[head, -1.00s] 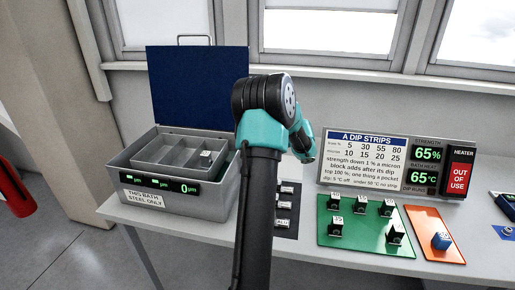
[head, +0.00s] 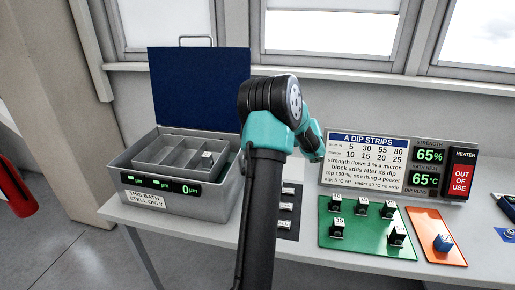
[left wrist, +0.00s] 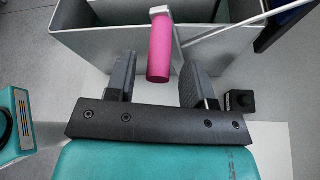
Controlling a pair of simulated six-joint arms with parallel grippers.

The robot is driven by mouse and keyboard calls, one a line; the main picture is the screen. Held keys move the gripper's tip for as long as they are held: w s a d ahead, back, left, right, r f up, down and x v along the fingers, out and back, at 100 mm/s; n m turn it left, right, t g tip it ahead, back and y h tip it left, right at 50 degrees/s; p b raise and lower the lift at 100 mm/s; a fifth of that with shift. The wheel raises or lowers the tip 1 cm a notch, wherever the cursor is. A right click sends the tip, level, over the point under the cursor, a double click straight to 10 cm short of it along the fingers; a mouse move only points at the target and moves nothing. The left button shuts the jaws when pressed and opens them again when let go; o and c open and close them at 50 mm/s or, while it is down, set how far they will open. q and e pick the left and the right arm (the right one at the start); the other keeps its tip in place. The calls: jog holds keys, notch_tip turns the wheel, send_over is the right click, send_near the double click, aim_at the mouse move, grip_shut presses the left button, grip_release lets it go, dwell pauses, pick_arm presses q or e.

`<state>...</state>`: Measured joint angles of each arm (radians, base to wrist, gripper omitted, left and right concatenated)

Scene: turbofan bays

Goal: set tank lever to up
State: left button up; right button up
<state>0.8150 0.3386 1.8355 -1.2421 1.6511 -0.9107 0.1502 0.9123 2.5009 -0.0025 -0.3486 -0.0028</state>
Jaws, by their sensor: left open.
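The tank (head: 128,172) is a grey open box with its blue lid (head: 198,88) raised, at the left of the bench in the head view. In the left wrist view its grey wall (left wrist: 95,42) crosses the top. A pink cylindrical grip (left wrist: 159,50) with a white end piece, apparently the tank lever's handle, stands out near this wall. My left gripper (left wrist: 158,66) is open, its black fingers on either side of the pink grip with gaps visible. In the head view my arm hides the lever and left gripper. My right gripper is not in view.
A grey divided tray (head: 172,155) holding a small block sits in the tank. To the right are a dark mat (head: 289,226) with blocks, a green mat (head: 357,240) with several blocks, an orange mat (head: 440,252) with a blue block, and a dip-strips sign (head: 365,162).

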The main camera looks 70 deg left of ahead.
pick_arm(q)
jog(key=v, duration=1.5)
